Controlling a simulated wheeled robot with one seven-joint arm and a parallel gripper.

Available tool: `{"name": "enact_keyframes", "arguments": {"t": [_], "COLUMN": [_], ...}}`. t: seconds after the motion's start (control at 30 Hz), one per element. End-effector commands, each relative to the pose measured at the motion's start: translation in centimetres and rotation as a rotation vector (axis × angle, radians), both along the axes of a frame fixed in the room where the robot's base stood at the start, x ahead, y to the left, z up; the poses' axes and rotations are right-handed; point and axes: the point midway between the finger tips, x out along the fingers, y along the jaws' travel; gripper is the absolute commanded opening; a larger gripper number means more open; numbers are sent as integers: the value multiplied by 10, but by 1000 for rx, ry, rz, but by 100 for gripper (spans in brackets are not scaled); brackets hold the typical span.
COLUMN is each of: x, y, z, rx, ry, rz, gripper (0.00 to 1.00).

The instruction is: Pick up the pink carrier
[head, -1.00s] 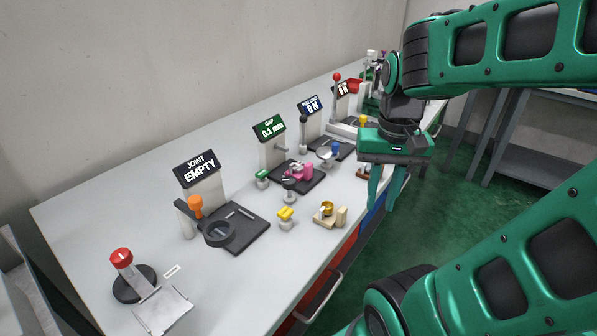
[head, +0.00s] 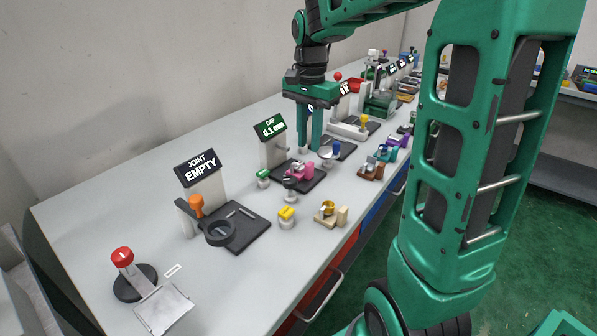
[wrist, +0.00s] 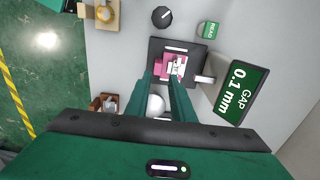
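The pink carrier (head: 299,171) sits on the dark plate of the station whose sign reads "GAP 0.1 mm" (head: 269,127). It also shows in the wrist view (wrist: 161,65), with a pale, metallic-looking piece on it. My gripper (head: 310,150) is above the table, pointing down, behind and to the right of the carrier in the head view. Its two fingers are apart with nothing between them. In the wrist view the fingertips (wrist: 161,80) overlap the carrier's near edge, but the gripper looks higher than it and apart from it.
A dark knob (head: 290,184) and a green button (head: 263,177) stand by the plate. A yellow button (head: 286,214) and a tan carrier (head: 329,213) are nearer the front edge. The "JOINT EMPTY" station (head: 202,170) is to the left. More stations stand farther back.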

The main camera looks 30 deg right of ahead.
Motion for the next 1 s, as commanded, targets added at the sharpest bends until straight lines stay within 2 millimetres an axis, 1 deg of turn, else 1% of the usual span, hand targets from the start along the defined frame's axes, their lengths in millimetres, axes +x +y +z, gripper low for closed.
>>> {"name": "enact_keyframes", "arguments": {"t": [0.23,0.5,0.63,0.83,0.87,0.9,0.93,0.97,1.0], "x": [-1,-3,-3,-2,-2,-2,-2,-2,-2], "y": [-1,-2,-2,-2,-2,-2,-3,-3,-3], "z": [-17,-53,-60,-61,-61,-60,-60,-60,-60], "rx": [0,1,0,-1,-1,-1,-1,-1,-1], "ry": [1,1,0,0,0,-1,-1,-1,-1], "rz": [0,0,-1,-1,-1,-1,-1,-1,-1], "gripper": [22,22,22,22,20,10,3,0,0]}}
